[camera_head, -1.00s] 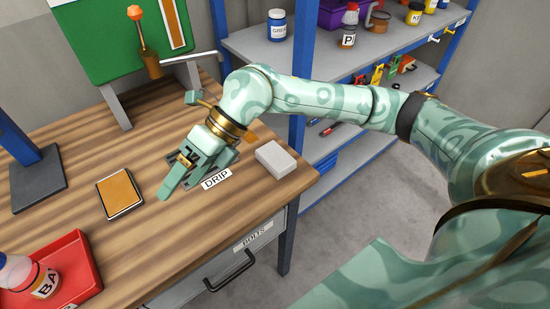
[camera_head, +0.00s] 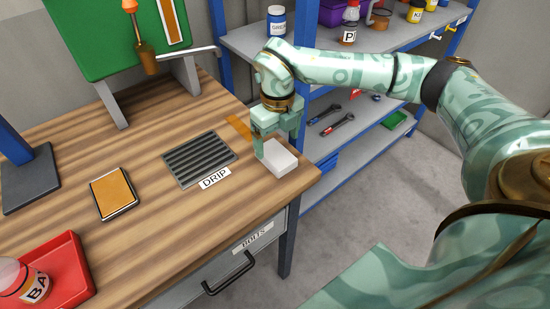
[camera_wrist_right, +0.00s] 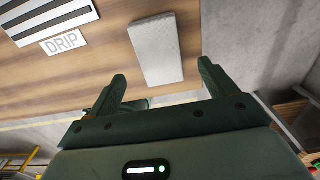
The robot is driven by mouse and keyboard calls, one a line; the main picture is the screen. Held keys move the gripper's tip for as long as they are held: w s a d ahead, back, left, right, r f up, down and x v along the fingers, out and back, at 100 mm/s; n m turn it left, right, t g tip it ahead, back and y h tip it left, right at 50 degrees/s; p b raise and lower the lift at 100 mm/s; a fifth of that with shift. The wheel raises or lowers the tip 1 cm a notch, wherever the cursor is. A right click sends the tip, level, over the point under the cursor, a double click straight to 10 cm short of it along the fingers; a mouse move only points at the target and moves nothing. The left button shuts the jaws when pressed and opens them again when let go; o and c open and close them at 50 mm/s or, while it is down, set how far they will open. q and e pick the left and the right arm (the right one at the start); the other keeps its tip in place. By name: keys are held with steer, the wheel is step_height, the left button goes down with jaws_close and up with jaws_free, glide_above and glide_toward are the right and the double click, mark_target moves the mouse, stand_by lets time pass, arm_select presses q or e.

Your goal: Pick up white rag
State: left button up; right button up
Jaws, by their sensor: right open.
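The white rag (camera_head: 281,161) is a flat, block-like folded shape on the wooden workbench, near its right corner beside the DRIP label. In the wrist view the rag (camera_wrist_right: 157,50) lies ahead of the fingertips, roughly between their lines. My right gripper (camera_head: 276,143) is over the rag's far side, pointing down, with its fingers partly hiding the rag's far edge. In the wrist view the right gripper (camera_wrist_right: 162,84) shows its two fingers wide apart with nothing between them. My left gripper is out of view.
A dark drip grate (camera_head: 200,160) lies left of the rag. A tan notebook (camera_head: 113,193) and a red tray (camera_head: 62,270) with a bottle are farther left. A blue-framed shelf (camera_head: 330,120) with tools and bottles stands behind the bench's right end.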

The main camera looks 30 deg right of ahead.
mark_target(276, 153)
steer(key=f, duration=0.2)
steer(key=f+b, duration=0.1)
steer(key=f, duration=0.2)
steer(key=shift+w+f+b, duration=0.3)
steer(key=shift+r, duration=0.1)
steer(key=shift+c, duration=0.4)
steer(key=c, duration=1)
steer(key=shift+r, duration=0.1)
steer(key=shift+r, duration=0.3)
step_height(276, 153, up, 3)
steer(key=shift+f+p, duration=0.2)
steer(key=shift+p, duration=0.45)
steer(key=s+r, duration=0.1)
steer(key=r, duration=0.1)
steer(key=s+a+r+p, duration=0.1)
steer(key=s+r, duration=0.1)
steer(key=s+a+r+p, duration=0.1)
steer(key=r, duration=0.1)
steer(key=shift+s, duration=0.15)
steer(key=s+a+r, duration=0.3)
steer(key=s+a, duration=0.1)
steer(key=s, duration=0.4)
steer(key=shift+s+r+p, duration=0.2)
steer(key=shift+r+p, duration=0.15)
steer(key=shift+p, duration=0.05)
steer(key=shift+a, duration=0.1)
